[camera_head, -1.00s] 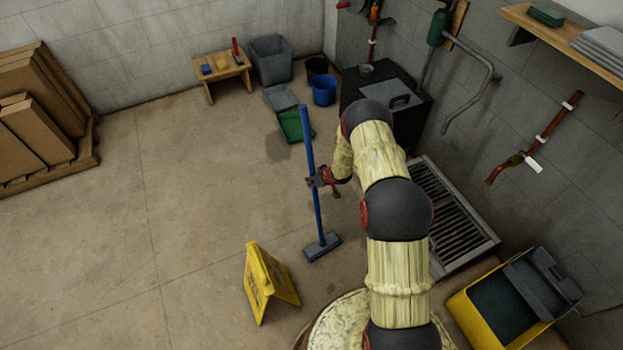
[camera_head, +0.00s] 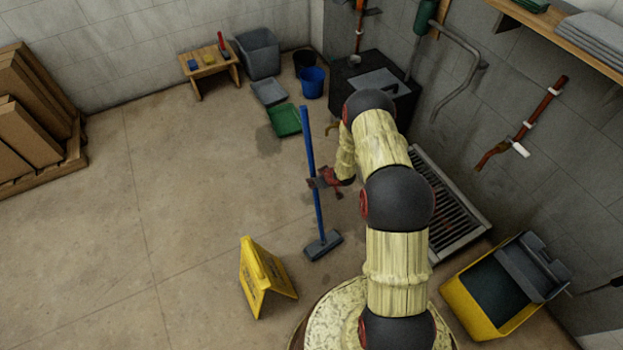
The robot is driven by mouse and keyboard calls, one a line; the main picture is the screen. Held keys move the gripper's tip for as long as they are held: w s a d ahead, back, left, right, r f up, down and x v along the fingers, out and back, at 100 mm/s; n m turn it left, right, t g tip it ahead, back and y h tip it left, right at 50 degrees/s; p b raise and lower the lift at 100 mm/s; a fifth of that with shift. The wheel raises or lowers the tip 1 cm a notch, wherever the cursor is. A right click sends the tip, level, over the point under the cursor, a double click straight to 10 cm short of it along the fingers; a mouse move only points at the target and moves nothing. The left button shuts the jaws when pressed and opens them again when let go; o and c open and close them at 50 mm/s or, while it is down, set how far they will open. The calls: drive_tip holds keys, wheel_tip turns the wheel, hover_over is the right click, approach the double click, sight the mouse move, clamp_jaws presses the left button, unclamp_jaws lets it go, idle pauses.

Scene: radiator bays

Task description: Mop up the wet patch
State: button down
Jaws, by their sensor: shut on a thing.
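A mop with a blue handle (camera_head: 308,140) and a flat grey-blue head (camera_head: 323,246) stands nearly upright in front of me. My gripper (camera_head: 318,182) is shut on its handle around mid-height. The head is low at the floor; I cannot tell whether it touches. A darker patch (camera_head: 268,144) on the concrete, which looks like the wet patch, lies just in front of the green tray, beyond and left of the mop head.
A yellow floor sign (camera_head: 263,277) stands left of the mop head. A yellow mop bucket (camera_head: 472,309) and a floor grate (camera_head: 459,215) are on the right. A green tray (camera_head: 285,120), blue bucket (camera_head: 312,82) and small wooden bench (camera_head: 207,65) stand at the back. The left-middle floor is clear.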

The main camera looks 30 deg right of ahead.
drive_tip(key=shift+s+d+f, duration=0.1)
drive_tip(key=shift+s+d, duration=0.1)
drive_tip(key=shift+s, duration=0.5)
drive_tip(key=shift+s+d, duration=0.2)
drive_tip(key=shift+s, duration=0.5)
drive_tip(key=s+d+p, duration=0.2)
drive_tip(key=s+p, duration=0.1)
drive_tip(key=s, duration=2.2)
drive_tip(key=shift+s+r, duration=0.15)
drive_tip(key=shift+r, duration=0.1)
idle(0.7)
drive_tip(key=shift+d, duration=0.15)
wheel_tip(320, 180, up, 7)
drive_tip(key=p, duration=0.5)
drive_tip(key=shift+p, duration=0.4)
idle(0.4)
